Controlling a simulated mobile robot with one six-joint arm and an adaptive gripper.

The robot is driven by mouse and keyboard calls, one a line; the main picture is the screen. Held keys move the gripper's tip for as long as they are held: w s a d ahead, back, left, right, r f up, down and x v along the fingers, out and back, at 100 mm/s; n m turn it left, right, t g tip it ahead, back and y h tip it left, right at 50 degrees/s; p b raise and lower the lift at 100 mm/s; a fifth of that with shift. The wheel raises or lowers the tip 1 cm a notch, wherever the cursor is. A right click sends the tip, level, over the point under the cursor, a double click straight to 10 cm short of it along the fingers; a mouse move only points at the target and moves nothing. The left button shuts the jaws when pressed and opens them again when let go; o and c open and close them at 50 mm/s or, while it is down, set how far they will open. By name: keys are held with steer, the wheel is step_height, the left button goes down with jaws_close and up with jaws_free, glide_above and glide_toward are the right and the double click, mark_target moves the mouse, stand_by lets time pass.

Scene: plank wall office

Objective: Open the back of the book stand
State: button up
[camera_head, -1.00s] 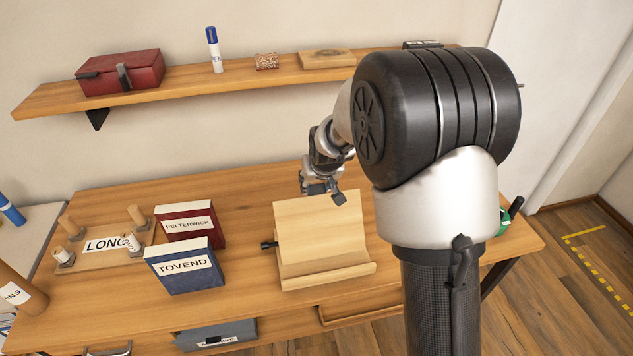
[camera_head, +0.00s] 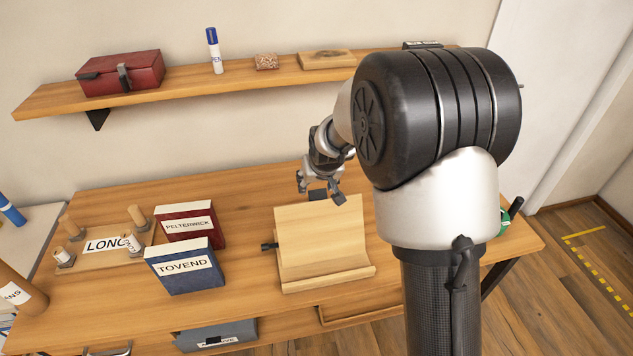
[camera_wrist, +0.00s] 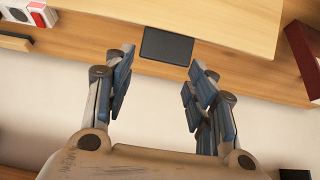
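The wooden book stand (camera_head: 322,240) stands on the table, its tilted back panel above a front ledge. A small black knob (camera_head: 268,246) sticks out at its left side. My gripper (camera_head: 327,196) is at the top edge of the back panel; contact cannot be told. In the wrist view, my gripper (camera_wrist: 163,75) is open, its fingers wide apart with nothing between the tips. A dark flat rectangle (camera_wrist: 167,45) lies just beyond the fingertips, against a light wooden panel (camera_wrist: 230,20) that seems to be the stand's back. The stand's rear is hidden in the head view.
The red book (camera_head: 190,222) and blue book (camera_head: 185,266) stand left of the stand. A peg rack (camera_head: 104,246) is farther left. A wall shelf (camera_head: 190,86) holds a red box (camera_head: 122,72) and small items. Bare table (camera_head: 245,205) lies behind the books.

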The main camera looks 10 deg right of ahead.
steer(key=shift+o, duration=0.8)
steer(key=v, duration=1.2)
